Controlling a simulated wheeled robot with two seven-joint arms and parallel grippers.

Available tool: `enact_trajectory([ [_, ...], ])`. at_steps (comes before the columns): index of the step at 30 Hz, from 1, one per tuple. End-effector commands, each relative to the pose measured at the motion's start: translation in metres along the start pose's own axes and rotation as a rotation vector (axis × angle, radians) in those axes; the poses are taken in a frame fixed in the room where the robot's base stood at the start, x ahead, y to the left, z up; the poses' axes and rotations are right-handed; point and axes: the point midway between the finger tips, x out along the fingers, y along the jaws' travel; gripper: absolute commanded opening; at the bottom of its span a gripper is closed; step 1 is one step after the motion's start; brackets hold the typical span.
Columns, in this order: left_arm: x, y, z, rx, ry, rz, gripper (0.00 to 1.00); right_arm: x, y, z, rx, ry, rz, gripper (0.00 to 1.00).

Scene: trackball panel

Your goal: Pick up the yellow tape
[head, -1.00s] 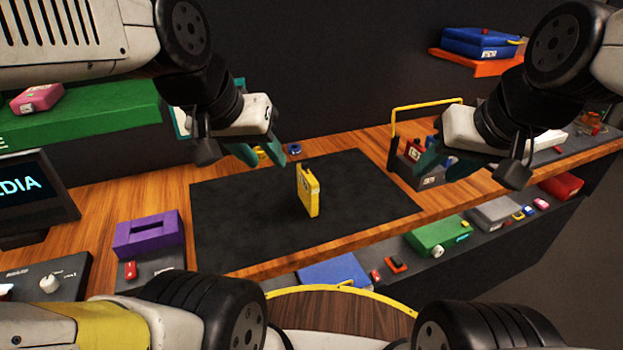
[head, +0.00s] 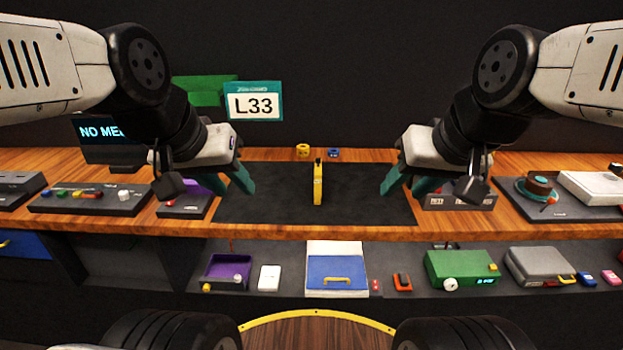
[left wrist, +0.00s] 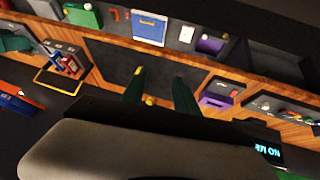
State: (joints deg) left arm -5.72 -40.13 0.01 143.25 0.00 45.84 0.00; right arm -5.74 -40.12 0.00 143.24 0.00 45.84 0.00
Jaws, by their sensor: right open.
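A thin yellow slab (head: 318,185), which looks like the yellow tape, stands upright, edge-on, near the middle of the black mat (head: 270,206). It has a dark tip on top. In the left wrist view, a yellow bit (left wrist: 138,70) shows by one fingertip. My left gripper (head: 242,178) is left of the slab, over the mat's left side; its teal fingers are apart and empty in the left wrist view (left wrist: 160,92). My right gripper (head: 406,182) is right of the slab, near the mat's right edge, open and empty. Neither gripper touches the slab.
Small yellow (head: 303,150) and blue (head: 333,153) items sit behind the mat. A purple box (head: 200,190) is near my left gripper, and a dark box (head: 460,201) below my right. A lower shelf (head: 415,287) holds several items. An L33 sign (head: 254,105) stands behind.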

Motion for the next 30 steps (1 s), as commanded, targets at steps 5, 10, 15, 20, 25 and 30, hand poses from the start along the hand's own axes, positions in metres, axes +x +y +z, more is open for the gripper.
enact_trajectory([
  [5, 0.0, 0.0, 0.0, 0.0, 0.0, 0.0, 0.42, 0.0, 0.0, 0.0, 0.0, 0.0, 0.0, 0.41],
  [10, 0.015, 0.009, -0.018, 0.01, 0.023, 0.026, 0.45, 0.0, 0.0, 0.0, 0.0, 0.0, 0.0, 0.41],
  [15, 0.066, 0.039, -0.073, 0.025, 0.122, 0.092, 0.45, 0.0, 0.0, 0.0, 0.0, 0.0, 0.0, 0.41],
  [20, 0.127, 0.068, -0.123, 0.018, 0.244, 0.121, 0.45, 0.0, 0.0, 0.0, 0.0, 0.0, 0.0, 0.41],
  [25, 0.193, 0.086, -0.156, 0.003, 0.367, 0.087, 0.45, 0.0, 0.0, 0.0, 0.0, 0.0, 0.0, 0.41],
  [30, 0.255, 0.091, -0.166, 0.008, 0.484, -0.009, 0.45, 0.0, 0.0, 0.0, 0.0, 0.0, 0.0, 0.41],
])
